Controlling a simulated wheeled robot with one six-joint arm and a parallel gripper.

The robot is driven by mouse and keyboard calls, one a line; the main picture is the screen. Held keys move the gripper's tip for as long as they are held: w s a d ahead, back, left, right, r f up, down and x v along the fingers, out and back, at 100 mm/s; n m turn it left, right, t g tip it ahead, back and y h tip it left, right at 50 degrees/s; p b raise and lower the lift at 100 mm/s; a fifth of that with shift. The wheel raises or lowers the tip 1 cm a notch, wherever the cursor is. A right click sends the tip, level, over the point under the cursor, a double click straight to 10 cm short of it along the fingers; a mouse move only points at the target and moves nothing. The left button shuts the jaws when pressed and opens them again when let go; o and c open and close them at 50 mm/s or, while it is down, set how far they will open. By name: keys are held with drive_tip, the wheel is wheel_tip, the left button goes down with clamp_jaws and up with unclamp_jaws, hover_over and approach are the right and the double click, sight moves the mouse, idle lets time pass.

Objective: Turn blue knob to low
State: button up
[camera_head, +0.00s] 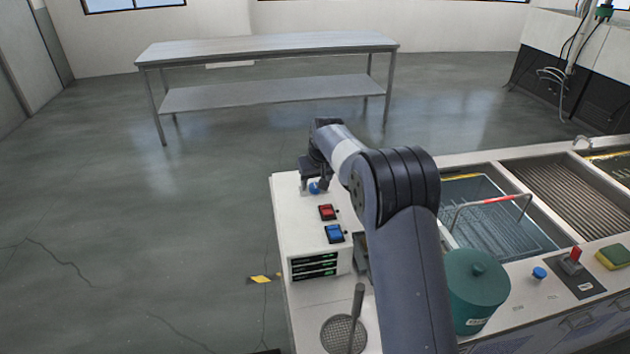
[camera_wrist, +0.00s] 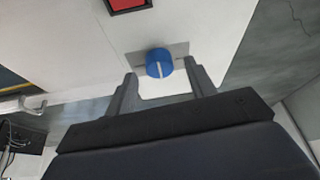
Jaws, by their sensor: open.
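The blue knob (camera_wrist: 159,63) sits on a grey plate on the white control box, with a pale pointer line on its face. In the head view the blue knob (camera_head: 314,187) is at the far end of the box top, partly covered by my gripper. My gripper (camera_wrist: 162,72) is open, with one finger on each side of the knob and a visible gap to both. I cannot tell how far the fingertips are above the box. No low marking is readable in either view.
A red switch (camera_head: 327,212) and a blue switch (camera_head: 334,233) sit on the box (camera_head: 300,230) nearer the camera. A green pot (camera_head: 477,288), a tank with a wire basket (camera_head: 500,225) and another blue knob (camera_head: 539,273) are on the right. A steel table (camera_head: 270,45) stands behind.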

drive_tip(key=shift+w+f, duration=0.25)
drive_tip(key=shift+f, duration=0.35)
drive_tip(key=shift+c, duration=0.4)
drive_tip(key=c, duration=0.9)
